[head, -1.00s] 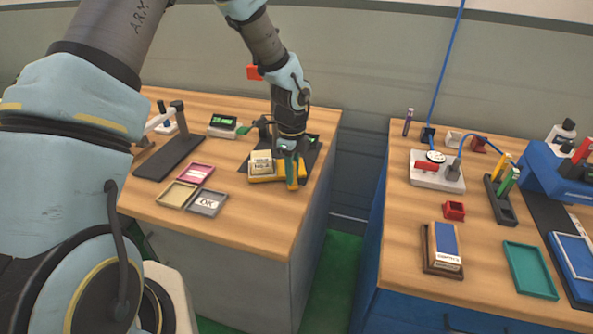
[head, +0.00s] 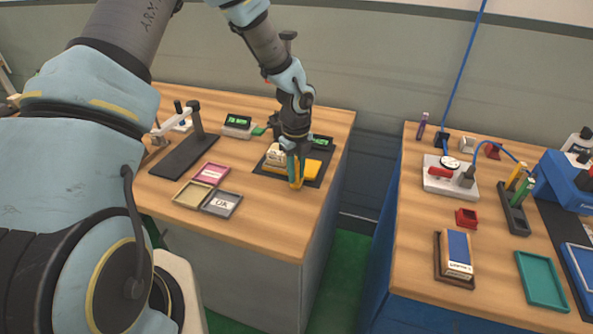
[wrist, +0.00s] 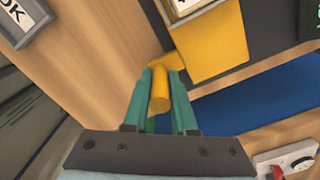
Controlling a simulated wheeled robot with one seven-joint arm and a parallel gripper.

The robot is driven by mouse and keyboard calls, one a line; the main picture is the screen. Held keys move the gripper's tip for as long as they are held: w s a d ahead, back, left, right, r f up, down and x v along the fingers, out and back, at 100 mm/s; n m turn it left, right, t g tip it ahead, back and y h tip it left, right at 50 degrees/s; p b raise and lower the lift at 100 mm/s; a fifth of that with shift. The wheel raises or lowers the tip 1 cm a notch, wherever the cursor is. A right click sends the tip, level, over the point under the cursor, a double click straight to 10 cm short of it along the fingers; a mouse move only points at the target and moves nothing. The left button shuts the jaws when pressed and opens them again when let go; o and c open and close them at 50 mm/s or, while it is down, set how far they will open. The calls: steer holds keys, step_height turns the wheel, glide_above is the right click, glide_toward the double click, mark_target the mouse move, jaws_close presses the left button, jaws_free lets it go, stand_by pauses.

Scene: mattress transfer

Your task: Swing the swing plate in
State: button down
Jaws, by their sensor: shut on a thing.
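The yellow swing plate (head: 313,169) lies low over a dark base (head: 322,154) near the right edge of the left bench. A pale block with a label (head: 276,155) sits at its left side. My gripper (head: 293,170) points down at the plate's front and is shut on its upright yellow handle (head: 297,182). In the wrist view the handle (wrist: 160,95) stands between my two green fingers, with the flat yellow plate (wrist: 212,42) just beyond. My gripper hides part of the plate in the head view.
Pink, tan and grey trays (head: 221,204) lie left of the plate. A small display box (head: 238,124) and a dark stand (head: 185,156) are behind and left. A gap with green floor separates this bench from the right bench (head: 410,215).

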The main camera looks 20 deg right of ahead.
steer(key=shift+w, duration=0.2)
stand_by(0.5)
steer(key=c, duration=0.7)
jaws_free()
steer(key=shift+c, duration=0.2)
steer(key=shift+s, duration=0.15)
